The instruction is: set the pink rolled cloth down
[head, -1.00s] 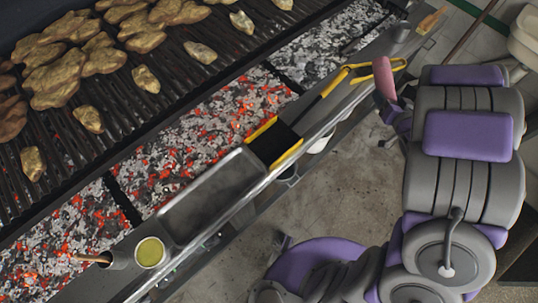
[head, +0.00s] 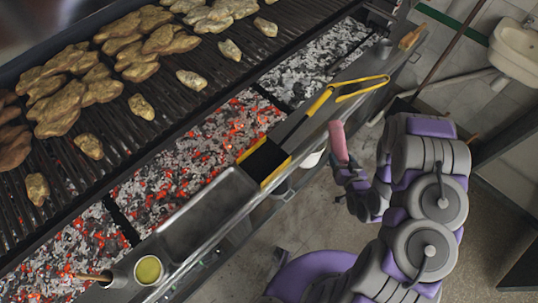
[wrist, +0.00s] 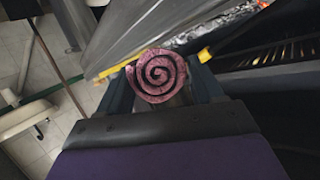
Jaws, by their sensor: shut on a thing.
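The pink rolled cloth (head: 338,142) sticks up from my gripper (head: 349,174) in the head view, just to the right of the grill's front ledge. In the wrist view the cloth (wrist: 157,76) shows its spiral end between my gripper's fingers (wrist: 160,98). My gripper is shut on it. The cloth appears clear of the ledge, though its exact height above it is hard to tell.
A metal ledge (head: 352,97) runs along the grill. It bears yellow-handled tongs (head: 360,88), a black-and-yellow tool (head: 264,162), an empty metal tray (head: 212,215) and a cup of yellow-green liquid (head: 148,270). Hot coals (head: 200,150) glow beside it. A sink (head: 518,52) stands far right.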

